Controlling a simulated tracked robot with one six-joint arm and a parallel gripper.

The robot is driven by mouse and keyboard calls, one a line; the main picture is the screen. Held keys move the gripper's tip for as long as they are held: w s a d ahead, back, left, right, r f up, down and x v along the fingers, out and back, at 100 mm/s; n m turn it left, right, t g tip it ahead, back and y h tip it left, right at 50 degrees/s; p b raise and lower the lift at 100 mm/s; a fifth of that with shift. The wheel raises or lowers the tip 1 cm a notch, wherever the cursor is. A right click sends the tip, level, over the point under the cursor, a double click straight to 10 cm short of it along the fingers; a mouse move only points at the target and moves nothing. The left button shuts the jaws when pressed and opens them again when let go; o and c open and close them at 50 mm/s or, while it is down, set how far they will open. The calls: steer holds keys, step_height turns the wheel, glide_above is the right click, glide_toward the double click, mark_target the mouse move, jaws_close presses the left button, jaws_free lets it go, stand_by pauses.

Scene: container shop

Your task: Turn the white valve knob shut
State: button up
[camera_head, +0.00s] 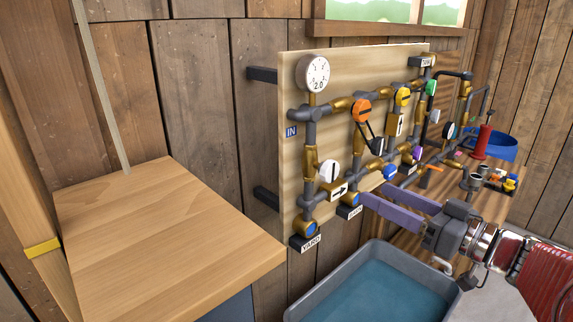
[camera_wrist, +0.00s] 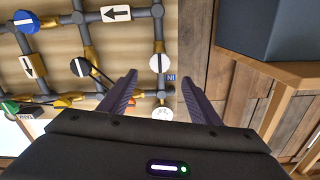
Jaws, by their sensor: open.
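The white valve knob (camera_head: 330,171) is a round disc with a dark bar, mounted low on the leftmost pipe of the panel, above a small arrow plate (camera_head: 338,189). In the wrist view the white knob (camera_wrist: 160,63) shows ahead, between the fingertips in the picture. My gripper (camera_head: 374,196) is open and empty, its two purple fingers apart, in front of the panel and to the right of the knob in the head view. In the wrist view the fingers (camera_wrist: 158,77) point toward the panel. The fingers seem apart from the knob; the exact gap cannot be told.
A gauge (camera_head: 313,73) tops the same pipe. An orange knob (camera_head: 362,110), a yellow knob (camera_head: 402,97) and a blue knob (camera_head: 390,173) sit nearby among several pipes. A grey water tub (camera_head: 300,311) stands below. A wooden counter (camera_head: 150,235) is at left.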

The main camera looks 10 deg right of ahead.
mark_target(332, 174)
steer(key=shift+x, duration=6.9)
steer(key=c, duration=1.1)
